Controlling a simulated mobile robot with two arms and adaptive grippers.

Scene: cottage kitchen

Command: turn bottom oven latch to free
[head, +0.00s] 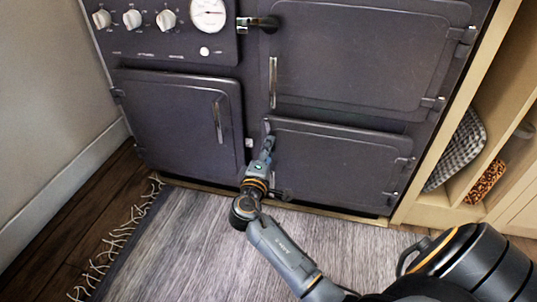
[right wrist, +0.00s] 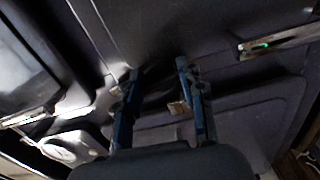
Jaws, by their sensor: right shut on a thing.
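The bottom oven door (head: 340,165) is the dark lower right door of the range and sits closed in its frame. My right gripper (head: 267,143) is at this door's upper left corner, shut on the bottom oven latch. The gripper hides most of the latch in the head view; a pale metal piece (head: 249,143) shows just left of the fingers. In the right wrist view the two fingers (right wrist: 158,90) stand apart with a dark part in shadow between them. The door's chrome handle (right wrist: 275,45) lies to their right, untouched. My left gripper is not in view.
Above is the upper oven door (head: 355,55) with its own black-knobbed latch (head: 260,24) and upright handle (head: 273,83). A left door (head: 180,120) has another handle. A fringed rug (head: 170,245) covers the floor in front. Shelves with a checked cloth (head: 457,150) stand right.

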